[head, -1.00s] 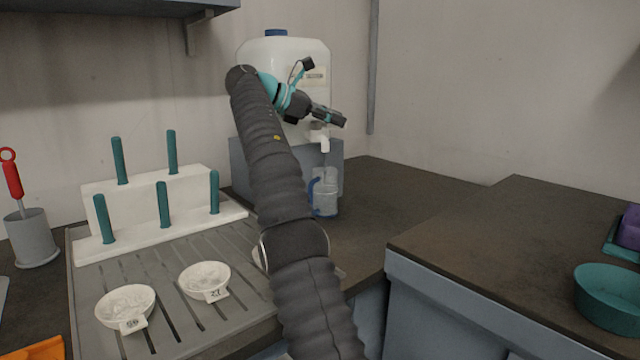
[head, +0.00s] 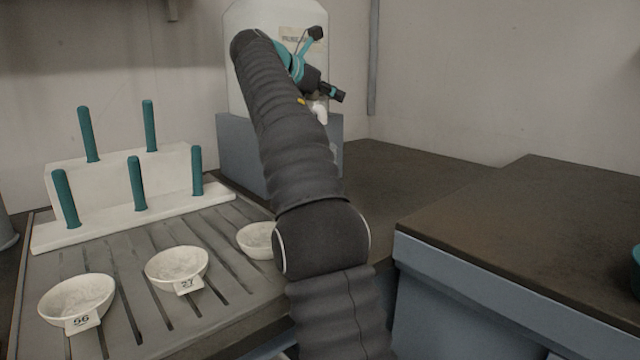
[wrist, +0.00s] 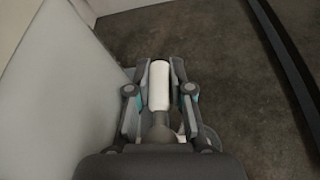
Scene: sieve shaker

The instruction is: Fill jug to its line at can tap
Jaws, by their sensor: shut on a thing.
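The large white can (head: 262,80) stands on a blue-grey block at the back, partly behind my arm. Its white tap (head: 320,113) sticks out at the lower right. My gripper (wrist: 160,72) is at the tap, with its fingers on either side of the white tap part (wrist: 159,90), and is shut on it. In the head view the gripper (head: 338,96) shows just above the spout. The jug is not visible now; my arm covers the place below the tap. Its water level and line cannot be seen.
Several white numbered bowls (head: 178,267) stand on the grooved drainboard (head: 128,232). A white rack (head: 120,185) with teal pegs is behind them. The blue-grey block (head: 238,150) stands under the can. The dark counter (head: 400,185) right of my arm is clear.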

